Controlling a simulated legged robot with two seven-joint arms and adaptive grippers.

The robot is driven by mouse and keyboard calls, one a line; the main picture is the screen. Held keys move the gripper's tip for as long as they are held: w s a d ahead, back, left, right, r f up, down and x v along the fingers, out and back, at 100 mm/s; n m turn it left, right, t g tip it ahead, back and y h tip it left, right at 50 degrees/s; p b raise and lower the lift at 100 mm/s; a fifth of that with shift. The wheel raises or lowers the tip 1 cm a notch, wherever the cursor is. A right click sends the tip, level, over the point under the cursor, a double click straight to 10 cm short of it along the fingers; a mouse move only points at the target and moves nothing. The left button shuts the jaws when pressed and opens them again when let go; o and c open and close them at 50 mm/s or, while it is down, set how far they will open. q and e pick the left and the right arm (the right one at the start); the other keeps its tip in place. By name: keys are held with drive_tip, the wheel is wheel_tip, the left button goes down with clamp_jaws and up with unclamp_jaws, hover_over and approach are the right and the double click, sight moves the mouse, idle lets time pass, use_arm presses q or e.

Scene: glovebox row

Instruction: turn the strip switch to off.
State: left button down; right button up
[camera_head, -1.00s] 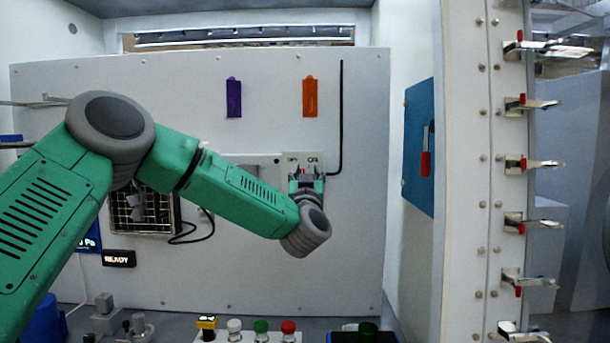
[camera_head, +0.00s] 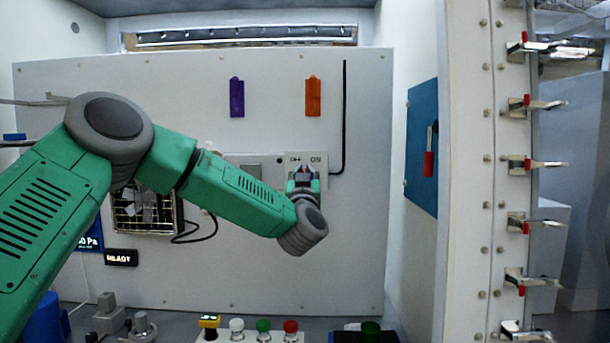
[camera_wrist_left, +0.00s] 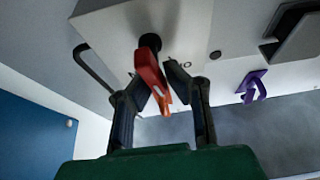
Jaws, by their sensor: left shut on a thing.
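The strip switch is a red handle (camera_wrist_left: 152,72) on a dark shaft, mounted on a pale box (camera_head: 321,160) marked OFF at left and ON at right. My left gripper (camera_head: 304,172) is in front of this box, just below the marks, and covers most of the handle in the head view. In the left wrist view, the fingers of my left gripper (camera_wrist_left: 155,78) stand on either side of the red handle and are shut on it. The handle's exact angle against the marks is hard to tell. My right gripper is not in view.
A purple tag (camera_head: 236,98) and an orange tag (camera_head: 313,96) hang on the panel above. A black rod (camera_head: 344,115) runs down just right of the switch box. A caged unit (camera_head: 145,212) is behind my left arm. Several buttons (camera_head: 263,326) stand below.

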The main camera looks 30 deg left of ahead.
use_arm(q)
drive_tip(key=shift+f, duration=0.7)
drive_tip(key=n+g+y+b, duration=0.1)
drive_tip(key=n+b, duration=0.1)
drive_tip(key=n, duration=0.1)
drive_tip(key=shift+f, duration=0.1)
drive_tip(key=shift+n+g+y+b, duration=0.4)
drive_tip(key=shift+n+g+b, duration=0.15)
drive_tip(key=shift+n, duration=0.65)
drive_tip(key=shift+n+g+y+b, duration=0.45)
drive_tip(key=shift+n+b, duration=0.2)
drive_tip(key=shift+n, duration=0.85)
drive_tip(key=shift+a, duration=0.1)
drive_tip(key=c, duration=1.6)
unclamp_jaws()
drive_tip(key=shift+r, duration=0.2)
drive_tip(key=shift+r, duration=0.1)
